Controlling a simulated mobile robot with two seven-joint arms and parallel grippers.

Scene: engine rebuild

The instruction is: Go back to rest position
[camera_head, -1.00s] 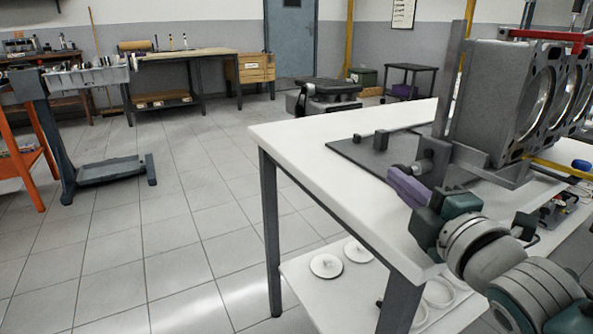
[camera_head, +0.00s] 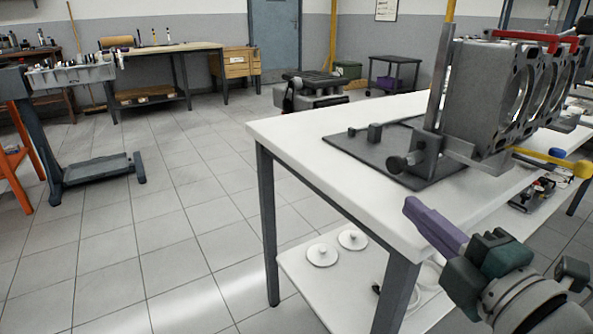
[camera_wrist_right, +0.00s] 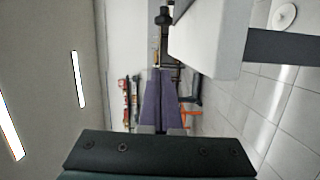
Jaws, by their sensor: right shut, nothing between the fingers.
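My right gripper (camera_head: 432,222) has purple fingers and is at the lower right of the head view, beside the front edge of the white table (camera_head: 300,135). Its fingers lie together with nothing between them. In the right wrist view the purple fingers (camera_wrist_right: 159,100) point away from the camera, with the table corner (camera_wrist_right: 205,45) close by on the right. My left gripper is not in either view.
A grey engine block (camera_head: 480,95) stands in a fixture with a dark base plate (camera_head: 400,165) on the table. Round white parts (camera_head: 322,254) lie on the lower shelf. A grey stand (camera_head: 98,170) is at the left. The floor between is clear.

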